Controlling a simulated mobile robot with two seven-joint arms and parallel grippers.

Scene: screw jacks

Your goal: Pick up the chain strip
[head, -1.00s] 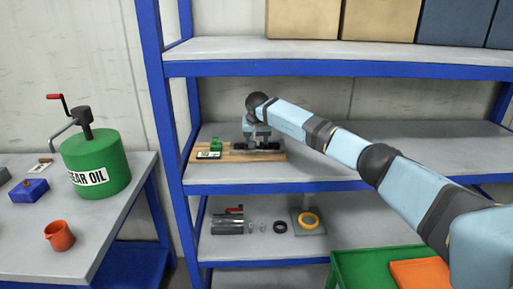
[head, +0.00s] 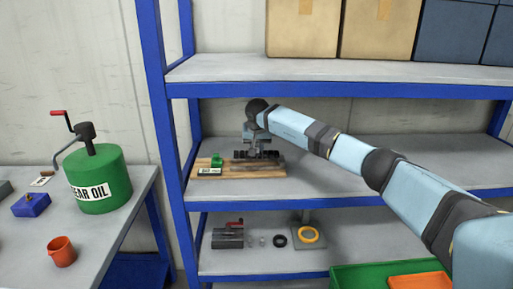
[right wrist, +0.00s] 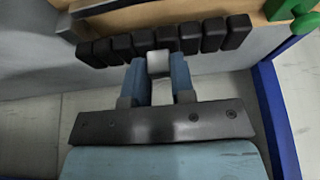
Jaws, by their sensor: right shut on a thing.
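The chain strip (head: 240,155) is a row of several black blocks. It is held just above the wooden board (head: 255,172) on the middle shelf. My right gripper (head: 257,148) reaches in from the right and is shut on the strip near its middle. In the right wrist view, the fingers (right wrist: 158,68) close on a light grey piece at the middle of the chain strip (right wrist: 211,34). The strip's underside is hidden. My left gripper is out of view.
A green part (head: 217,160) and a label (head: 209,172) sit at the board's left end. The upper shelf (head: 330,72) is overhead and a blue post (head: 160,130) stands at left. The shelf right of the board is clear. A gear oil can (head: 97,170) stands on the left table.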

